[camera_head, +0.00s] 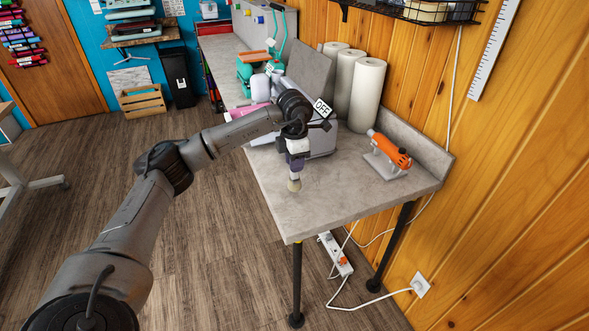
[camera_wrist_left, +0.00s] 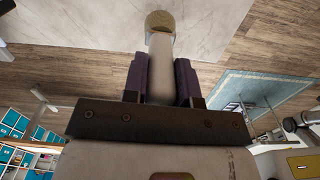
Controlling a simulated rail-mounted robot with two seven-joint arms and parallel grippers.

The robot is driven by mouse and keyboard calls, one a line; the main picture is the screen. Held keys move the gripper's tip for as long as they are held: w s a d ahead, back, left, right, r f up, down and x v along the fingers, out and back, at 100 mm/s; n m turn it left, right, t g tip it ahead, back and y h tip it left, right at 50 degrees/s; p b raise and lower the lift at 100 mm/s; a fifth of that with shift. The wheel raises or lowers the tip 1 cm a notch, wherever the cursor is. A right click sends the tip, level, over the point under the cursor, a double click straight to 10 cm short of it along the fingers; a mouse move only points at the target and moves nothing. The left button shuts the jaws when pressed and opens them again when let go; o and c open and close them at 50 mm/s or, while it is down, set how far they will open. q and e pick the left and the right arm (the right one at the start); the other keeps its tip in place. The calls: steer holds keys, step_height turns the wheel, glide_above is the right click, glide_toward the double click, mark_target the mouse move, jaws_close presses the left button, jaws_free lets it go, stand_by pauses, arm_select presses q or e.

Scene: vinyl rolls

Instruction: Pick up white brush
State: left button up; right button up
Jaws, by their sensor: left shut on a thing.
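The white brush shows in the left wrist view as a pale handle (camera_wrist_left: 160,65) with a round tan bristle end (camera_wrist_left: 160,20). My left gripper (camera_wrist_left: 161,82) is shut on the handle, with one dark purple finger on each side. In the head view, my left gripper (camera_head: 297,158) hangs over the left part of the grey table (camera_head: 345,195), near its edge. The brush's bristle end (camera_head: 294,185) points down below the fingers. The rest of the brush is mostly hidden by the gripper there. My right gripper is not in view.
An orange tool on a grey stand (camera_head: 388,155) sits at the table's right side. White rolls (camera_head: 366,95) stand behind, near the wooden wall. The table's front part is clear.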

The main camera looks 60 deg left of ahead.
arm_select(q)
steer(key=w+d+r, duration=0.2)
steer(key=d+r, duration=0.6)
steer(key=d, duration=0.3)
steer(key=shift+w+d+r+p, duration=0.2)
steer(key=shift+w+p, duration=0.05)
steer(key=shift+p, duration=0.1)
steer(key=o, duration=0.4)
steer(key=shift+c, duration=0.2)
jaws_close()
